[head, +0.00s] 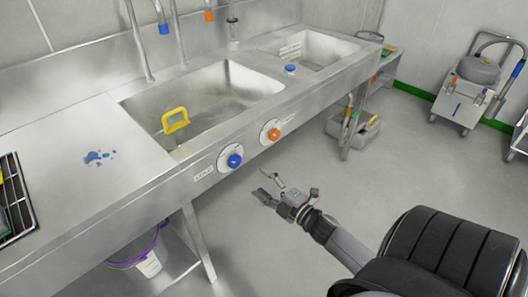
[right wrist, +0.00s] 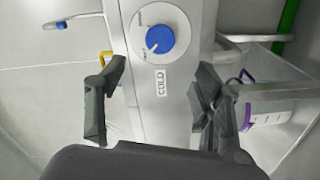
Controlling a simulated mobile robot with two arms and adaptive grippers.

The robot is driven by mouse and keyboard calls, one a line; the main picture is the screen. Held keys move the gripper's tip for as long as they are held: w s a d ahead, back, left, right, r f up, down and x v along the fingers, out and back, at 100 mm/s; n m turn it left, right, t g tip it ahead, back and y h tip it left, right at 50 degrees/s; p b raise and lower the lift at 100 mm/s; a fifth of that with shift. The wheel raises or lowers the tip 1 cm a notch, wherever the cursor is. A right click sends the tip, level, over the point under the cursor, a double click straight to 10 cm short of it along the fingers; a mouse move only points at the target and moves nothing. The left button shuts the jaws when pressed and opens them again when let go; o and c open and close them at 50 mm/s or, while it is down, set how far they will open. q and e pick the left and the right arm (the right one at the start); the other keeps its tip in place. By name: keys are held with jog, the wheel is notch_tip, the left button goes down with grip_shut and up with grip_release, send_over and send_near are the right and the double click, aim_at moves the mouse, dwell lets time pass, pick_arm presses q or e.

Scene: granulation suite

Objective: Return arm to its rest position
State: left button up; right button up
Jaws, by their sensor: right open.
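My right gripper (head: 268,188) is in front of the steel sink counter, at the lower middle of the head view. Its fingers are apart and nothing is between them. In the right wrist view its two dark fingers (right wrist: 155,105) stand wide apart, with the blue knob (right wrist: 159,39) and its COLD label beyond them. The gripper looks apart from the knob. In the head view the blue knob (head: 234,160) is up and left of the gripper, on the counter's front panel. My left gripper is not in view.
An orange knob (head: 273,134) is right of the blue one. A yellow-handled item (head: 175,120) is in the large basin (head: 225,88). A purple-rimmed bucket (head: 148,262) stands under the counter. A grey caddy (head: 354,130) and a wheeled cart (head: 464,95) are farther back.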

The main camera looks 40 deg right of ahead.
dwell(0.4)
